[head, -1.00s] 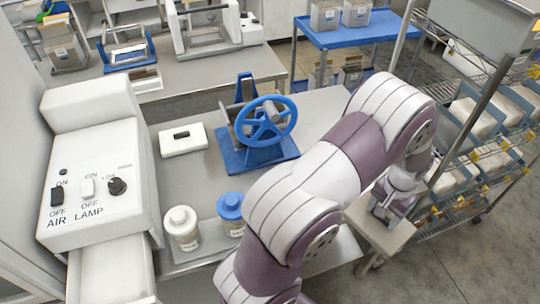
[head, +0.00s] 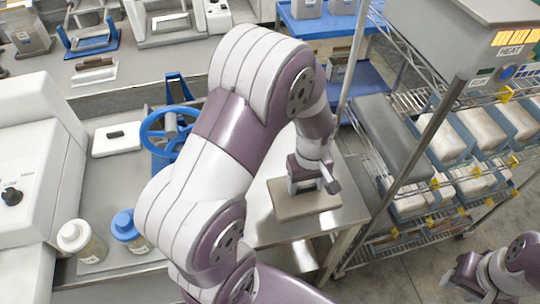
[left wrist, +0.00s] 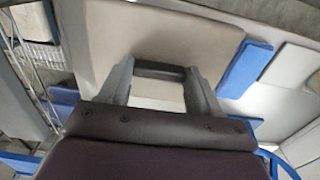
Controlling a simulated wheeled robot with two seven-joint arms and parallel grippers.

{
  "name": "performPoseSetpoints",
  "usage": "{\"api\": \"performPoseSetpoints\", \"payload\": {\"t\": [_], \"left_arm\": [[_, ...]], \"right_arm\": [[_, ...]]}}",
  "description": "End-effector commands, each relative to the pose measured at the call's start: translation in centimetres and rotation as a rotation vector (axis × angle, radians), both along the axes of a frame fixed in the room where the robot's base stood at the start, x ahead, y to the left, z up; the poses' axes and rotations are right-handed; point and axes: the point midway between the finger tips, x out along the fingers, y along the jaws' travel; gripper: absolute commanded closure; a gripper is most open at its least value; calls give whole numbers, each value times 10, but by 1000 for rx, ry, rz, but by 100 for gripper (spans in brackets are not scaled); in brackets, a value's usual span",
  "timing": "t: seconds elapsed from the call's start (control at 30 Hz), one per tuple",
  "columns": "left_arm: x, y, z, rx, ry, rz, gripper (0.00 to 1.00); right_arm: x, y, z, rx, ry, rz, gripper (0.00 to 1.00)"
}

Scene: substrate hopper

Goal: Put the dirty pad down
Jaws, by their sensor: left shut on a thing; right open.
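My left gripper (head: 308,182) is shut on the dark handle (left wrist: 160,70) of a flat beige pad (head: 296,206). In the left wrist view, the two fingers stand on either side of the handle, and the pad (left wrist: 110,40) spreads beyond them. In the head view the pad is level over the right end of a metal table (head: 352,212). I cannot tell whether it touches the top. No dirt shows clearly on it. My right gripper (head: 462,272) is open at the lower right, away from the pad, with no thing seen in it.
A wire rack (head: 437,125) with several bins stands close right of the table. A box marked HEAT (head: 480,35) sits on it. A blue handwheel (head: 172,133), a white case (head: 117,138) and two jars (head: 82,240) are at the left. My left arm hides the table's middle.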

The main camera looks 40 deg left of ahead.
Motion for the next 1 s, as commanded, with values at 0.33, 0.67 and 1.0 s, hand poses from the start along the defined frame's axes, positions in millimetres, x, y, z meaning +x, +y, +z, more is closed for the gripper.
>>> {"api": "performPoseSetpoints", "payload": {"t": [0.33,0.67,1.0], "left_arm": [[65,66,-53,0,1,0,69],[73,74,-96,-1,2,-2,69],[73,74,-105,0,0,-2,69]], "right_arm": [[0,0,22,0,-1,0,57],[0,0,35,0,-1,0,57],[0,0,31,0,0,0,57]]}}
